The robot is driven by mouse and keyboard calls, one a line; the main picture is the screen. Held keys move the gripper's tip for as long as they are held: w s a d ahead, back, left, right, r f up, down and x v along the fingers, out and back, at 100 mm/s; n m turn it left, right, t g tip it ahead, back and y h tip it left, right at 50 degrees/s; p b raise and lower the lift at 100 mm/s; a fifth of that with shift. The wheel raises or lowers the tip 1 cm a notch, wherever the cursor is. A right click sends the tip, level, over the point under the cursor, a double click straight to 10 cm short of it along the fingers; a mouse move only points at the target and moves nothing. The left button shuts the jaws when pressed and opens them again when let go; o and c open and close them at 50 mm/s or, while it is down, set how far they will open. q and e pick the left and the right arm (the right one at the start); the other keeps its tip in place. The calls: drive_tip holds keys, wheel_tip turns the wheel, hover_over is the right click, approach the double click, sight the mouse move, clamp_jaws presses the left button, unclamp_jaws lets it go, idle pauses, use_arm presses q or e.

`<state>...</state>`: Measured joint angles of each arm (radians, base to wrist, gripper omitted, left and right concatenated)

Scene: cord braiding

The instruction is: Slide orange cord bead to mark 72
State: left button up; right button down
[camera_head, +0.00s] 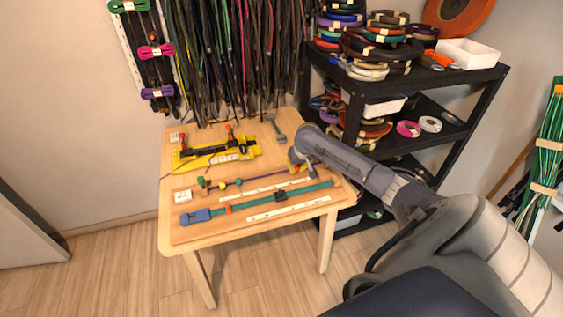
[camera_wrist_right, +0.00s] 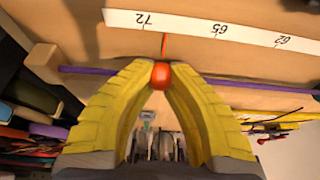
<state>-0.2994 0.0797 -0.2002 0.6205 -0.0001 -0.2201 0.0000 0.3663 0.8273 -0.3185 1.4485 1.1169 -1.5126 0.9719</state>
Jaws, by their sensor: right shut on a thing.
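My right gripper (camera_wrist_right: 161,72) is shut on the orange bead (camera_wrist_right: 161,76), which sits between the yellow fingertips in the right wrist view. The bead is on a purple cord (camera_wrist_right: 240,84) stretched across that view. A thin orange pointer (camera_wrist_right: 164,44) reaches from the bead toward the white number strip (camera_wrist_right: 200,27). The pointer's end lies just right of the printed 72, between 72 and 65. In the head view my right gripper (camera_head: 303,164) is at the purple cord's right end and hides the bead. My left gripper is not in view.
A teal strap (camera_head: 258,200) with a blue end piece (camera_head: 195,216) lies in front, beside another white strip (camera_head: 288,208). A yellow-and-black tool (camera_head: 217,154) lies at the table's back left. A black shelf (camera_head: 440,120) stands close on the right.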

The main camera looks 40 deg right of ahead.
drive_tip(key=shift+s+d+f, duration=0.15)
drive_tip(key=shift+s+d, duration=0.2)
drive_tip(key=shift+d, duration=0.15)
drive_tip(key=shift+s+d+f, duration=0.15)
drive_tip(key=shift+s+d, duration=0.15)
drive_tip(key=shift+d, duration=0.2)
drive_tip(key=c, duration=1.6)
unclamp_jaws()
drive_tip(key=shift+s+d, duration=0.1)
drive_tip(key=o, duration=0.3)
drive_tip(key=shift+r, duration=0.1)
drive_tip(key=shift+r, duration=0.15)
drive_tip(key=shift+r, duration=0.3)
drive_tip(key=v, duration=1.1)
drive_tip(key=shift+r, duration=0.1)
